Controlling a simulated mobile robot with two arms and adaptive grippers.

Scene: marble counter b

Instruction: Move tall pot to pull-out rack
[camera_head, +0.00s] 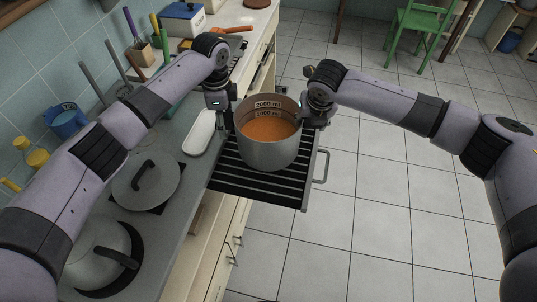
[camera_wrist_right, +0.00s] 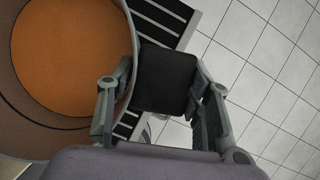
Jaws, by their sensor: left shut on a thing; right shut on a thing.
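The tall pot (camera_head: 269,153) is grey metal with orange contents and volume marks inside its wall. It is upright over the pull-out rack (camera_head: 250,187), a dark slatted shelf extending from the counter. I cannot tell whether its base touches the slats. My left gripper (camera_head: 229,126) is shut at the pot's left side, its grip on the handle mostly hidden. My right gripper (camera_head: 308,121) is shut on the pot's right handle. In the right wrist view the fingers flank the black handle (camera_wrist_right: 165,82) beside the pot's rim (camera_wrist_right: 126,28).
A lidded pan (camera_head: 146,188) and a lidded pot (camera_head: 97,253) stand on the counter at left. A white oblong dish (camera_head: 199,132) lies near the counter edge. A blue cup (camera_head: 67,122) stands near the wall. Tiled floor right of the rack is clear.

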